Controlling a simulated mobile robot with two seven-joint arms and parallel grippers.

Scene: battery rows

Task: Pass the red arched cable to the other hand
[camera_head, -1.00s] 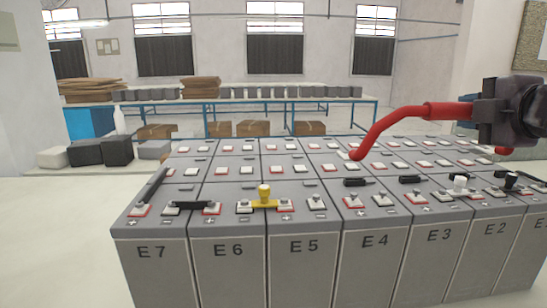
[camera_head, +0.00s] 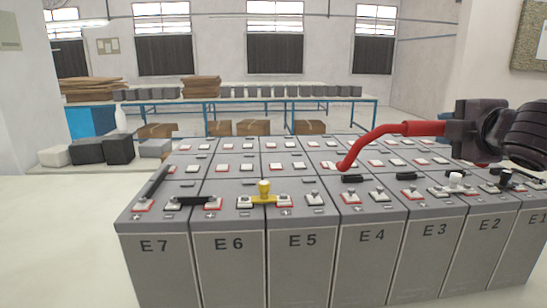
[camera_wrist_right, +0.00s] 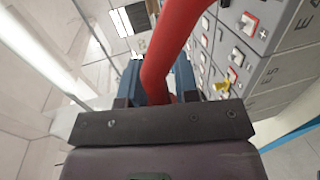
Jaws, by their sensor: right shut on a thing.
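The red arched cable (camera_head: 385,132) shows in the head view, its free end hanging down at the left over the battery tops and its other end at my right gripper (camera_head: 453,130). My right gripper is shut on the cable at the right of the view, above the batteries. In the right wrist view the red cable (camera_wrist_right: 168,55) rises from between the fingers of the right gripper (camera_wrist_right: 158,90) and bends toward the top. Whether the cable's free end touches a battery is hard to tell. My left gripper is in neither view.
Grey batteries (camera_head: 305,250) with labels such as E7 to E2 stand in rows below the cable. A yellow-handled piece (camera_head: 264,190) and black links (camera_head: 194,201) lie on their terminals. A long table (camera_head: 350,101) with grey blocks and cardboard stands behind.

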